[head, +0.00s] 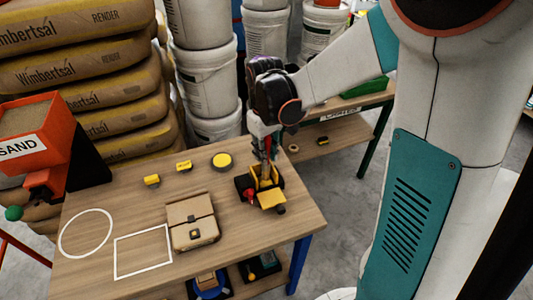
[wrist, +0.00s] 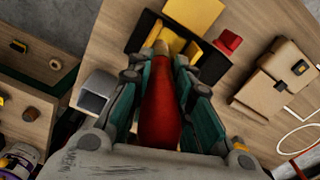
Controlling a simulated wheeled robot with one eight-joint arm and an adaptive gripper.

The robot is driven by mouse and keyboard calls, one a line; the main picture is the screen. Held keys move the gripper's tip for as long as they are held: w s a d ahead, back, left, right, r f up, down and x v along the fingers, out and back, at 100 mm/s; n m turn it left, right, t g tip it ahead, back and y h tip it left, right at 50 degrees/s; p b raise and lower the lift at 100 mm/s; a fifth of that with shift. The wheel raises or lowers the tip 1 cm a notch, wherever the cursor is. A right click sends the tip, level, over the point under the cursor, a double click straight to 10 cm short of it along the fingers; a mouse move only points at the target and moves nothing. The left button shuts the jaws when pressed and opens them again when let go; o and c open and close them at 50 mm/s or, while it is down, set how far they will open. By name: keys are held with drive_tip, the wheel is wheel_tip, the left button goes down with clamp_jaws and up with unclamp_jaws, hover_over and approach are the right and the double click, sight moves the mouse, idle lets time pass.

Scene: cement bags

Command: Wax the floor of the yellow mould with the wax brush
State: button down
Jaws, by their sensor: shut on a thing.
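My gripper (head: 266,148) points down over the right part of the wooden table. Its fingers (wrist: 172,68) are shut around the red handle of the wax brush (wrist: 162,100). The brush's lower end reaches toward the yellow mould (head: 270,198); the fingers and handle partly hide it, and I cannot tell whether the bristles touch the mould floor. The yellow mould also shows in the wrist view (wrist: 194,14), just ahead of the brush, with dark parts and a small red part beside it.
A tan satchel-like case (head: 191,222) lies left of the mould. Small yellow-black items (head: 184,166) and a round yellow tin (head: 222,160) lie behind. White circle and square outlines mark the table's left. An orange sand hopper (head: 30,130), stacked bags (head: 85,70) and buckets (head: 207,80) stand around.

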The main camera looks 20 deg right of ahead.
drive_tip(key=shift+a, duration=0.45)
drive_tip(key=shift+a, duration=0.35)
drive_tip(key=shift+a, duration=0.15)
drive_tip(key=shift+s, duration=0.65)
idle(0.3)
drive_tip(key=shift+s, duration=0.3)
drive_tip(key=shift+w+d, duration=0.45)
drive_tip(key=shift+w, duration=0.05)
idle(0.5)
